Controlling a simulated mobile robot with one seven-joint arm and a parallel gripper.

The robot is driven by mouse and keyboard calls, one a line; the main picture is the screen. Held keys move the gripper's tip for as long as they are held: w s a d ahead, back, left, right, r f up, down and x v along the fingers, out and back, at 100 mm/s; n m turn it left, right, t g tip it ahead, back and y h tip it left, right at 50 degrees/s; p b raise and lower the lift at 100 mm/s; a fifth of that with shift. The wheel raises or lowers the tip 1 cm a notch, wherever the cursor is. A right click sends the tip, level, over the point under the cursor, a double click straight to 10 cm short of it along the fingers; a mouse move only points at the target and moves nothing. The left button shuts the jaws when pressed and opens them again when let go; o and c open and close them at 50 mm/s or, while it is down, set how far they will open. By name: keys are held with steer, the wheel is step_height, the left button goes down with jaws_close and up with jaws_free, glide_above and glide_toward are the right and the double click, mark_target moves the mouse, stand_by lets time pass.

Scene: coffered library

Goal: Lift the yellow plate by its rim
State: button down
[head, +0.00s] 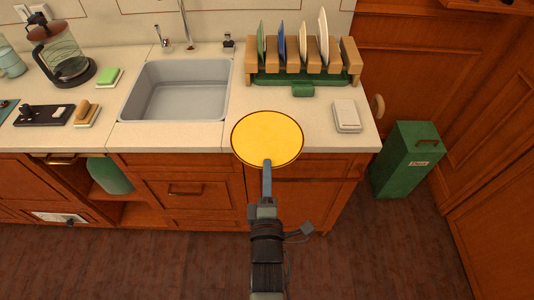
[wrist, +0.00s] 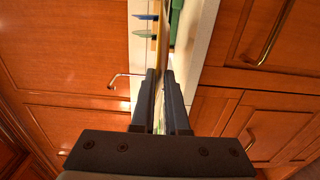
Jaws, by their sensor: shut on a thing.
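The yellow plate (head: 267,135) is round with a darker rim. In the head view it overlaps the front edge of the counter, in front of the dish rack. My gripper (head: 267,167) is shut on the plate's near rim. In the wrist view the plate (wrist: 162,48) shows edge-on as a thin strip running up from between the two fingers of my gripper (wrist: 160,78). I cannot tell its exact height over the counter, or whether its far part touches it.
A wooden dish rack (head: 300,65) on a green base holds several upright plates behind. A sink (head: 178,90) lies to the left. A pale block-like item (head: 346,114) sits on the counter at right. A green bin (head: 405,160) stands on the floor at right.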

steer(key=s+r+p, duration=0.3)
steer(key=s+p, duration=0.1)
steer(key=s, duration=0.4)
steer(key=shift+f, duration=0.1)
